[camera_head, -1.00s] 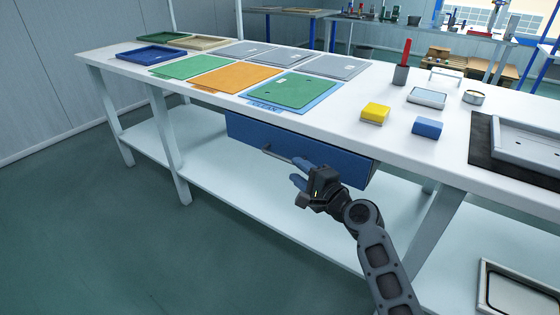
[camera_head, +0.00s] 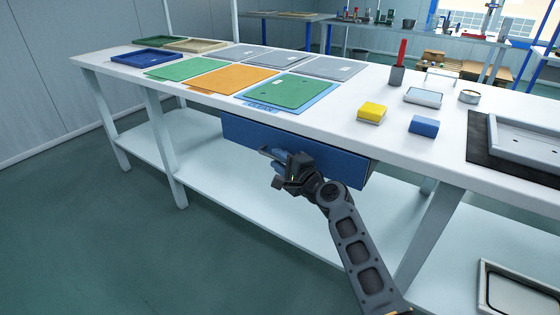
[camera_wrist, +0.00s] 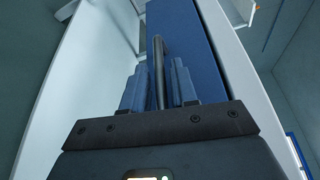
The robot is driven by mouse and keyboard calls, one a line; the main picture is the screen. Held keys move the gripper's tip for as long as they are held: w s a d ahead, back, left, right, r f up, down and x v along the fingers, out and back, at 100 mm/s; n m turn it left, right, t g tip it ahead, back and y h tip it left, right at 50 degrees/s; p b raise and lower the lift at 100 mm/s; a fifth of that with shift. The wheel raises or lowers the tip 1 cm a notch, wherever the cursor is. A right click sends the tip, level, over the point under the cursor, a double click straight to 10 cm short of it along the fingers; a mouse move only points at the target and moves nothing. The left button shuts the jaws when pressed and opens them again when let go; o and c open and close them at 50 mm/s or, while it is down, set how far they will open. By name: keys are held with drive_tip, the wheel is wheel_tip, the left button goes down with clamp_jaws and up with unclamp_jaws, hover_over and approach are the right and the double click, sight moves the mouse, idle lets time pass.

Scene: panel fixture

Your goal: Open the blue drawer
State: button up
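The blue drawer (camera_head: 240,131) sits under the white tabletop and looks shut. Its dark bar handle (camera_wrist: 159,52) stands out from the blue front in the wrist view, where the drawer (camera_wrist: 182,30) also shows. My gripper (camera_head: 275,158) is at the handle, in front of the drawer's left half. In the wrist view its two blue fingers (camera_wrist: 159,80) stand apart, one on each side of the bar. Thin gaps seem to show between the bar and the fingers. In the head view my gripper hides most of the handle.
The white workbench (camera_head: 330,118) carries coloured panels, a yellow block (camera_head: 371,113), a blue block (camera_head: 424,126) and a grey cup with a red tool (camera_head: 397,75). A white lower shelf (camera_head: 250,188) runs below the drawer. The floor at the front left is clear.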

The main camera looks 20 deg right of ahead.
clamp_jaws()
drive_tip(key=shift+s+a, duration=0.1)
idle(0.3)
